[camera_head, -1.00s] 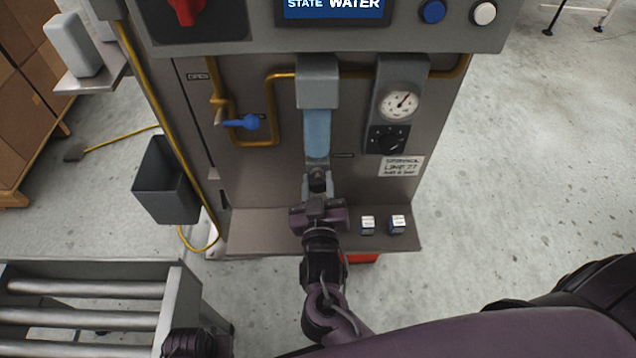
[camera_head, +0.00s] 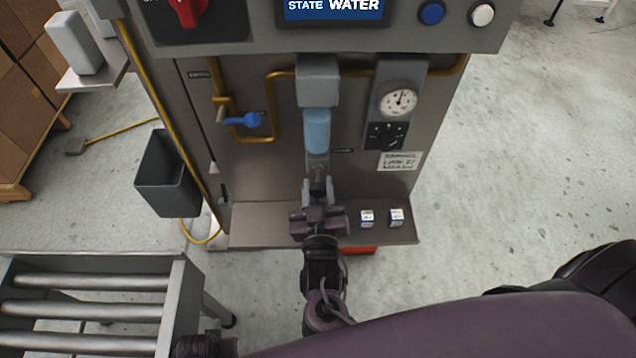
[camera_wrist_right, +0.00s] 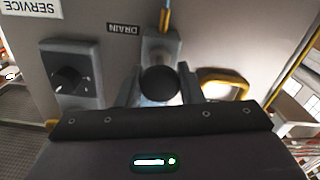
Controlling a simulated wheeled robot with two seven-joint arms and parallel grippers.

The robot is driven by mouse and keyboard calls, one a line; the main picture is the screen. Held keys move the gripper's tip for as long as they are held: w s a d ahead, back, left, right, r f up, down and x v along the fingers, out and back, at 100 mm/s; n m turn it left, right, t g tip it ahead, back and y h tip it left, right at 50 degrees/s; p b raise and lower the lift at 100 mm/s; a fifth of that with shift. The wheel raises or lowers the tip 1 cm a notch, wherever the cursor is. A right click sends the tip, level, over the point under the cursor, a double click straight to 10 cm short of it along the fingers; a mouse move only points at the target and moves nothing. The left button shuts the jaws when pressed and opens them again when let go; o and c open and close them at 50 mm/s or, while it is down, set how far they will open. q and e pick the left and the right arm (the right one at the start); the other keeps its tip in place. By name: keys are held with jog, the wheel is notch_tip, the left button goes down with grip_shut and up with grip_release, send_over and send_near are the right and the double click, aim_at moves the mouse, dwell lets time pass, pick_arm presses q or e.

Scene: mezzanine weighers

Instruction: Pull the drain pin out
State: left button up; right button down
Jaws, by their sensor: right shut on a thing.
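The drain pin shows as a dark round knob (camera_head: 318,182) below the blue-tinted bowl (camera_head: 317,132) on the front of the grey machine. My right gripper (camera_head: 318,190) is shut on this knob, its pale fingers on either side. In the right wrist view the knob (camera_wrist_right: 158,87) sits between the fingertips, in front of a grey block (camera_wrist_right: 160,45). A DRAIN label (camera_wrist_right: 124,28) is beside that block. The pin's shaft is hidden behind the knob, so I cannot tell how far out it is. My left gripper is not clearly seen.
A ledge (camera_head: 265,225) with two small white-and-blue blocks (camera_head: 396,217) lies beside my right gripper. A gauge (camera_head: 398,101), a blue-handled valve (camera_head: 246,120) and yellow pipes are above. A dark bin (camera_head: 165,175) hangs left; a roller conveyor (camera_head: 85,310) stands lower left.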

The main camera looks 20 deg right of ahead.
jog(key=shift+s+a+f, duration=0.1)
jog(key=shift+f, duration=0.05)
jog(key=c, duration=1.2)
grip_release()
jog(key=shift+c, duration=0.2)
pick_arm(q)
jog(key=shift+s, duration=0.15)
pick_arm(e)
jog(key=shift+o, duration=1.2)
jog(key=shift+s, duration=0.15)
pick_arm(q)
jog(key=shift+a+f, duration=0.15)
jog(key=shift+f, duration=0.2)
pick_arm(e)
jog(key=v, duration=0.7)
jog(key=shift+s, duration=0.35)
jog(key=shift+a, duration=0.1)
